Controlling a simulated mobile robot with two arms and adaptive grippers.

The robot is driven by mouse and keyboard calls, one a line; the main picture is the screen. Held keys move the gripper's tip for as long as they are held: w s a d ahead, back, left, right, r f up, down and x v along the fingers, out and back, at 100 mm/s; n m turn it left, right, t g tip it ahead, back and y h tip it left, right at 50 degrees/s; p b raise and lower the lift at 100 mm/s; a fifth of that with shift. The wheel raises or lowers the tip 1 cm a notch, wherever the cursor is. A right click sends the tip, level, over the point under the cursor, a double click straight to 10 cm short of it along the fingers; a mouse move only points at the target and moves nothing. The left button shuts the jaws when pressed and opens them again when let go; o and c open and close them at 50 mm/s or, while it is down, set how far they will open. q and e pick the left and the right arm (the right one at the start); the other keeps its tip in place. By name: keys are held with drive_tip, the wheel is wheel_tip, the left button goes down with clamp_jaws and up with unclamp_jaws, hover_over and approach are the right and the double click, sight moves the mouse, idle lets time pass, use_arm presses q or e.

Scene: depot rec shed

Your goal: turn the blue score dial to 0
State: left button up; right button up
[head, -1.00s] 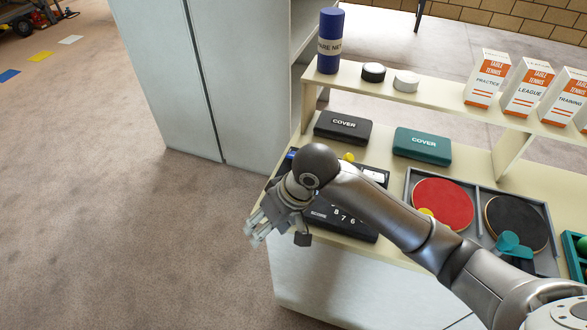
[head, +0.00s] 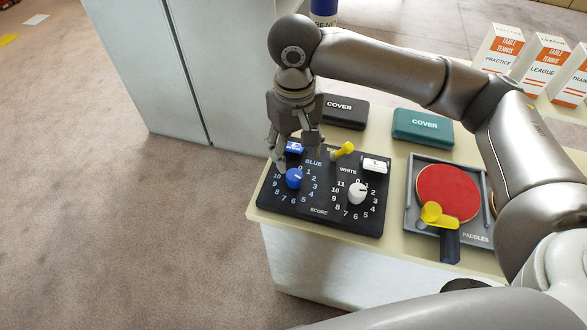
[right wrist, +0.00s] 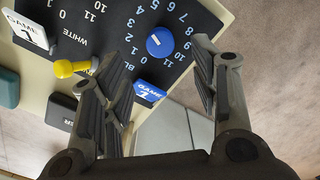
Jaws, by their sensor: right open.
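The black score board (head: 318,202) lies on the table's left end. Its blue score dial (head: 294,178) is at the left and its white dial (head: 358,192) at the right, each ringed by numbers. The blue dial also shows in the right wrist view (right wrist: 160,42) with a small white mark; I cannot tell which number it points to. My right gripper (head: 296,152) is open and empty, pointing down above the board's back left edge, behind the blue dial. In the right wrist view the dial shows beyond and between the open fingers (right wrist: 165,72), apart from them. My left gripper is out of view.
On the board's back stand a blue tag (head: 294,147), a yellow knob (head: 343,149) and a white tag (head: 375,165). Behind are a black case (head: 343,111) and a teal case (head: 423,127). A paddle tray (head: 411,215) is at right; a grey cabinet (head: 150,80) is at left.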

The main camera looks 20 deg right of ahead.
sight(294, 175)
wheel_tip(294, 175, down, 7)
drive_tip(key=shift+f, duration=0.55)
drive_tip(key=shift+c, duration=0.2)
